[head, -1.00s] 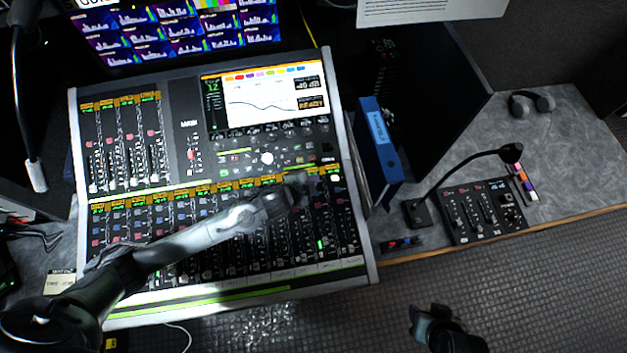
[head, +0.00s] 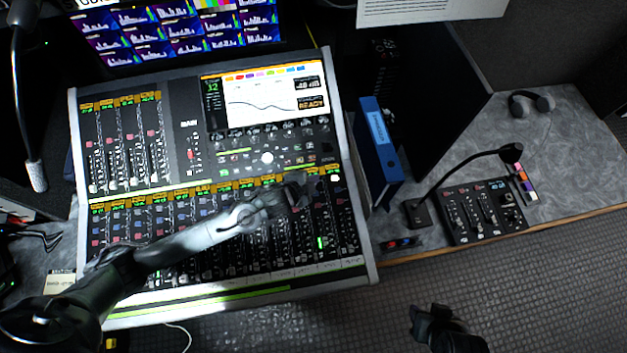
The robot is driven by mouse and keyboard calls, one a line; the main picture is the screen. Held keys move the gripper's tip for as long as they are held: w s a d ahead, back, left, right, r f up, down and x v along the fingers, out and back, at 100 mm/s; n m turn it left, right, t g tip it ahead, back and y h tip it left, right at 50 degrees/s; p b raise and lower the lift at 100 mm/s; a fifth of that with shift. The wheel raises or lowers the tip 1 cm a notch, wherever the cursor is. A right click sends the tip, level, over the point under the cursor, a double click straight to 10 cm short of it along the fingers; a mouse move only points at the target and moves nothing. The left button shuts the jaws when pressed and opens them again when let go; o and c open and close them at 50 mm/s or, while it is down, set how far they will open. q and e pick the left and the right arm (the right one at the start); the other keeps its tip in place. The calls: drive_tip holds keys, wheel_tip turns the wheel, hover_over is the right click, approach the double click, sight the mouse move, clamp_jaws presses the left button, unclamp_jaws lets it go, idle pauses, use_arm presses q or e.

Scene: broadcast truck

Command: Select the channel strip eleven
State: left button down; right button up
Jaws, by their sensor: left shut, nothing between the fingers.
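The mixing console (head: 367,262) fills the middle left of the head view, tilted slightly. Its lower bank holds a row of channel strips with orange-topped displays, buttons and faders. My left arm reaches across this bank from the lower left. My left gripper (head: 300,190) is shut and empty over the upper right part of the bank, near the strips' upper buttons. It hides the strips beneath it, and I cannot tell whether it touches a button. A strip label for eleven is too small to read. My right gripper (head: 432,318) hangs over the floor at the bottom right, its fingers unclear.
The console screen (head: 262,98) sits above the lower bank. A blue binder (head: 380,150) stands right of the console. A gooseneck microphone (head: 418,212) and a small control panel (head: 482,210) are on the grey desk. Headphones (head: 531,102) lie at the back right.

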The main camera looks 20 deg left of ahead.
use_arm(q)
drive_tip(key=shift+f, duration=0.45)
drive_tip(key=shift+w+f, duration=0.1)
idle(0.6)
drive_tip(key=shift+a+f+b, duration=0.1)
drive_tip(key=shift+f+b, duration=0.2)
drive_tip(key=shift+b, duration=0.05)
drive_tip(key=shift+r, duration=0.1)
idle(0.4)
drive_tip(key=shift+r+p, duration=0.75)
drive_tip(key=shift+p, duration=0.25)
drive_tip(key=r+p, duration=0.5)
drive_tip(key=shift+s+d, duration=0.3)
drive_tip(key=shift+s, duration=0.1)
idle(0.3)
